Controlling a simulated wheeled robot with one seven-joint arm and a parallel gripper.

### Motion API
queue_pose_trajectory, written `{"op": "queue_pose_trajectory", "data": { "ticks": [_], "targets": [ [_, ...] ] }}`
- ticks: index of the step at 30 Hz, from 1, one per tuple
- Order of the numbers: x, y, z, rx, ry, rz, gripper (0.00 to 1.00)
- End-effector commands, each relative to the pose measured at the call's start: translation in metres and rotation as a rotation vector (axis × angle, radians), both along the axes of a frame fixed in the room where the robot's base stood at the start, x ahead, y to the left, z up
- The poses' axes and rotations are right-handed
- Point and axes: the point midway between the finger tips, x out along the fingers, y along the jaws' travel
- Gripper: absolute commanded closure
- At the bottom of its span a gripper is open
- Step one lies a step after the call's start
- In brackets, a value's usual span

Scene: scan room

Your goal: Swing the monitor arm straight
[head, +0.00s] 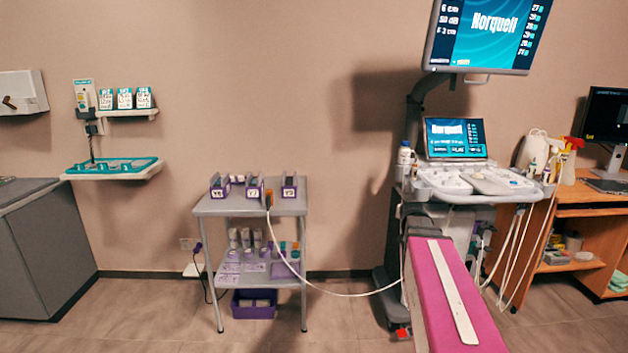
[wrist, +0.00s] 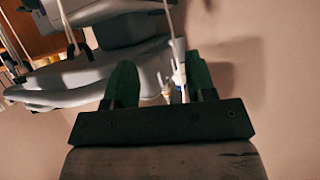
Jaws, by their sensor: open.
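The large monitor (head: 486,35) shows a teal screen at the top right of the head view and is cut by the top edge. It sits on a dark, curved monitor arm (head: 416,100) that rises from the grey scanner cart (head: 395,240). My gripper (wrist: 162,83) shows only in the wrist view, with two green fingers spread apart and no object clearly held. Behind the fingers are a grey cart-like body (wrist: 75,85) and thin white parts. The monitor and its arm cannot be made out in the wrist view.
A smaller screen (head: 456,139) stands on the cart below the monitor. White cables (head: 520,240) hang at its right. A wooden desk (head: 570,200) is to the right. A grey trolley (head: 250,207) stands left. A long magenta shape (head: 480,320) fills the lower foreground.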

Motion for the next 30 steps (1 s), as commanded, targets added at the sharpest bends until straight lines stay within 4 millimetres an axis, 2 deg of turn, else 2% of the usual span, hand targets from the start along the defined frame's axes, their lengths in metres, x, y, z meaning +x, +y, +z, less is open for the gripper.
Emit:
{"op": "queue_pose_trajectory", "data": {
  "ticks": [1,6,8,12,15,18,21,24,30],
  "targets": [
    [-0.018,0.018,-0.026,0.016,0.088,0.015,0.49],
    [-0.076,0.069,-0.105,0.056,0.399,0.073,0.49],
    [-0.102,0.087,-0.130,0.067,0.511,0.098,0.49],
    [-0.165,0.124,-0.177,0.091,0.766,0.160,0.49],
    [-0.205,0.144,-0.199,0.104,0.919,0.199,0.49],
    [-0.235,0.158,-0.212,0.112,1.029,0.231,0.49],
    [-0.252,0.165,-0.217,0.116,1.093,0.246,0.49],
    [-0.258,0.167,-0.220,0.117,1.116,0.254,0.49],
    [-0.257,0.167,-0.220,0.118,1.117,0.254,0.49]
  ]
}}
